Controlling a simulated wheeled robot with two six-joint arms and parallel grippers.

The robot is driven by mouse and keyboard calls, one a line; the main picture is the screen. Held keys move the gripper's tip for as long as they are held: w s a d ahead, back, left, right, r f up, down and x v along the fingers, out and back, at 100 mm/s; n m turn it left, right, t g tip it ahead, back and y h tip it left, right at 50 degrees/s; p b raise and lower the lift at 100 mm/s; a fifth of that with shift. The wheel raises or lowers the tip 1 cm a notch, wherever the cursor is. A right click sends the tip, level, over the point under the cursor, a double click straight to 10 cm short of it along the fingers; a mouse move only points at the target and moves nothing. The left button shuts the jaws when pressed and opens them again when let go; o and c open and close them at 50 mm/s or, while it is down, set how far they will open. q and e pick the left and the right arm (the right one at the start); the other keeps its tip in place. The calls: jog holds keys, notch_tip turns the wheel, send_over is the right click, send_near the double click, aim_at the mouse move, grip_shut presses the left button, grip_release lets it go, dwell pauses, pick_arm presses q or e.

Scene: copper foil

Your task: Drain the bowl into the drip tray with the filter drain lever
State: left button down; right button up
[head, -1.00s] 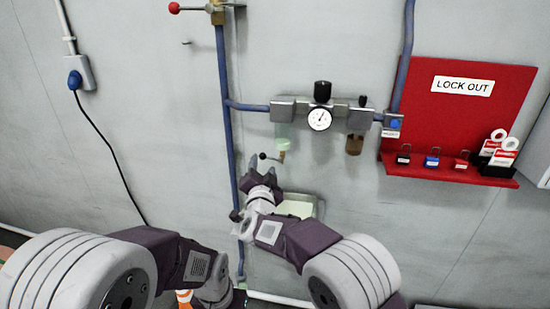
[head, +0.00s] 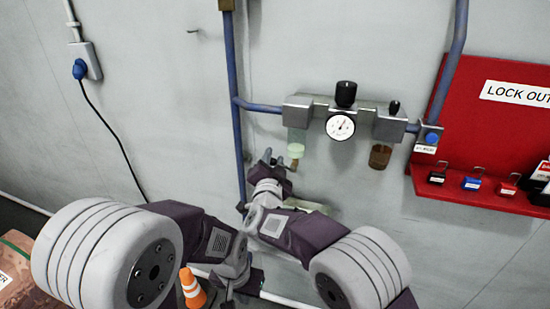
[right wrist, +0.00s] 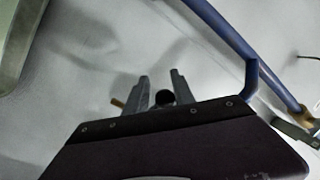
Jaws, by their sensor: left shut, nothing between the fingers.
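The filter bowl (head: 297,150), pale green, hangs under the regulator's left block. Its drain lever has a dark ball knob, which shows in the right wrist view (right wrist: 163,97), with a brass part (right wrist: 118,103) nearby. My right gripper (head: 273,158) is at the lever below the bowl; in the right wrist view its fingers stand apart (right wrist: 161,88) on either side of the knob, with a small gap at the left. The drip tray (head: 312,206) is mostly hidden behind my right arm; its edge shows in the right wrist view (right wrist: 18,45). My left gripper (head: 226,296) is low, shut and empty.
A gauge (head: 340,127) and a brown bowl (head: 380,156) are right of the filter. A blue pipe (head: 236,120) runs down at the left. A red lockout board (head: 480,135) is at the right. An orange cone (head: 192,288) stands below.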

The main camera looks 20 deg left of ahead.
jog(key=shift+w, duration=0.15)
grip_shut()
jog(key=shift+d+r+m+t+h+b, duration=0.2)
jog(key=shift+r+m+b, duration=0.3)
jog(key=shift+m+b, duration=0.9)
jog(key=shift+d+r+m+t+h+b, duration=0.1)
jog(key=shift+d+r+m+t+b, duration=0.35)
jog(key=shift+m+b, duration=0.85)
jog(key=shift+d+r+m+t+h+b, duration=0.15)
jog(key=shift+r+m+b, duration=0.65)
jog(key=shift+b, duration=0.95)
jog(key=shift+f+m, duration=0.15)
jog(key=shift+m, duration=0.15)
